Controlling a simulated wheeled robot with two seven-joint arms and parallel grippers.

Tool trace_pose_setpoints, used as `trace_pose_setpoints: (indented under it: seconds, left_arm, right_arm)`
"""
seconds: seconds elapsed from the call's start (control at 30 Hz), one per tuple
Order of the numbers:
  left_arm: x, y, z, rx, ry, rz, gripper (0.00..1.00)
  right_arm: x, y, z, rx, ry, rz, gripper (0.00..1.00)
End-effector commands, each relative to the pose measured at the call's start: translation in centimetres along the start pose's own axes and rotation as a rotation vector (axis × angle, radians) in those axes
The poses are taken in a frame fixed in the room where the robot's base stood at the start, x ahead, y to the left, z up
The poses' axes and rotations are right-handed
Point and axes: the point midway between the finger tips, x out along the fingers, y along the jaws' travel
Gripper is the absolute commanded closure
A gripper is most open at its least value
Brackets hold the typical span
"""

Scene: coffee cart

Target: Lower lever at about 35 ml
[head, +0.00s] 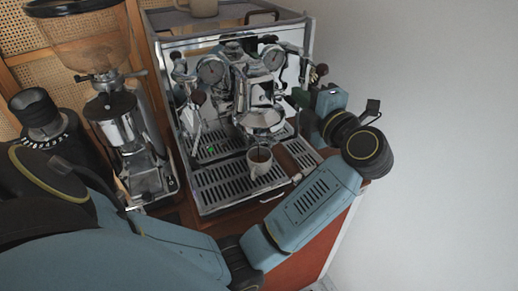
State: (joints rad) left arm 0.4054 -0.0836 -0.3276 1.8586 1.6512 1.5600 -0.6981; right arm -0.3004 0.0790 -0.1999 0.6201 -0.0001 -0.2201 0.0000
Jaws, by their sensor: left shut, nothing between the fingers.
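The espresso machine (190,138) stands on the cart with its chrome front facing me. Its group head (258,92) is in the middle, below two round gauges. A pale cup (259,166) stands upright on the drip tray (222,188) under the group head, with dark liquid inside. My left gripper (304,98) is at the right side of the group head, shut and empty. I cannot clearly make out the lever beside it, or whether the gripper touches it. The liquid's volume cannot be read. My right gripper is not in view.
A coffee grinder (120,130) with a clear hopper stands left of the machine. Another cup (204,8) is on top of the machine. A small green light (211,150) shows near the drip tray. A bare white wall (440,120) is at the right.

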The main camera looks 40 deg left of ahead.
Motion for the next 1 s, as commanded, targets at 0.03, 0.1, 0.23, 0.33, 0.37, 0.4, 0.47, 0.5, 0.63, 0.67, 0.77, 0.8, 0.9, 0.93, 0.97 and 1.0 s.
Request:
trace_pose_setpoints:
  seconds: [0.03, 0.1, 0.23, 0.33, 0.37, 0.4, 0.47, 0.5, 0.63, 0.67, 0.77, 0.8, 0.9, 0.93, 0.97, 1.0]
  left_arm:
    - [0.0, -0.8, 0.0, 0.002, 0.001, -0.002, 1.0]
    - [0.0, -1.4, 0.0, 0.001, 0.002, -0.001, 1.0]
    - [0.0, -2.5, 0.0, 0.001, 0.001, 0.0, 1.0]
    - [0.0, -3.5, 0.0, 0.001, 0.001, -0.002, 1.0]
    - [0.0, -3.8, 0.0, 0.001, 0.001, -0.002, 1.0]
    - [0.0, -4.1, 0.0, 0.001, 0.001, -0.002, 1.0]
    - [0.0, -4.7, 0.0, 0.001, 0.0, -0.002, 1.0]
    - [0.0, -5.0, 0.0, 0.001, 0.0, -0.001, 1.0]
    - [0.0, -6.2, 0.0, 0.001, 0.001, 0.0, 1.0]
    - [0.0, -6.0, 0.0, -0.001, 0.001, 0.001, 1.0]
    - [0.0, -5.8, 0.0, -0.001, 0.001, 0.001, 1.0]
    - [0.0, -5.8, 0.0, -0.001, 0.001, 0.001, 1.0]
    - [-0.4, -5.7, 0.0, 0.0, 0.0, -0.001, 1.0]
    - [-0.8, -5.7, 0.1, 0.0, -0.002, -0.002, 1.0]
    - [-1.2, -5.7, 0.1, 0.0, -0.003, -0.003, 1.0]
    - [-2.0, -5.6, 0.1, 0.0, -0.002, -0.003, 1.0]
  right_arm:
    - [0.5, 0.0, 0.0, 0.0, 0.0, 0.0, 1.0]
    - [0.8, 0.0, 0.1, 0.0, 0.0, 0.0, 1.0]
    - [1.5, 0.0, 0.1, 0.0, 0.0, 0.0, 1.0]
    - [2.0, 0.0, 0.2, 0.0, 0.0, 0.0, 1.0]
    - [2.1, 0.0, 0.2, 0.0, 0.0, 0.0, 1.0]
    - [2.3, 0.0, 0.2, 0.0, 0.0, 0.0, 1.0]
    - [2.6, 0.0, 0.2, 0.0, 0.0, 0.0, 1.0]
    - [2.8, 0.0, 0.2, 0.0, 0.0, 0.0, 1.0]
    - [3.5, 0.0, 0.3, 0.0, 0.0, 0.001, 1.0]
    - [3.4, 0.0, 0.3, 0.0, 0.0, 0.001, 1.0]
    - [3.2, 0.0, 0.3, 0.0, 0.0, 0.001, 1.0]
    - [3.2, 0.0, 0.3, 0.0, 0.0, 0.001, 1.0]
    - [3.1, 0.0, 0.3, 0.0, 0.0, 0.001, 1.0]
    - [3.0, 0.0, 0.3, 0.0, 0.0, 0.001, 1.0]
    - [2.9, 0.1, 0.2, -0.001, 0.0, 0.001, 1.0]
    - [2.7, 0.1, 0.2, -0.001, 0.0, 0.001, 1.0]
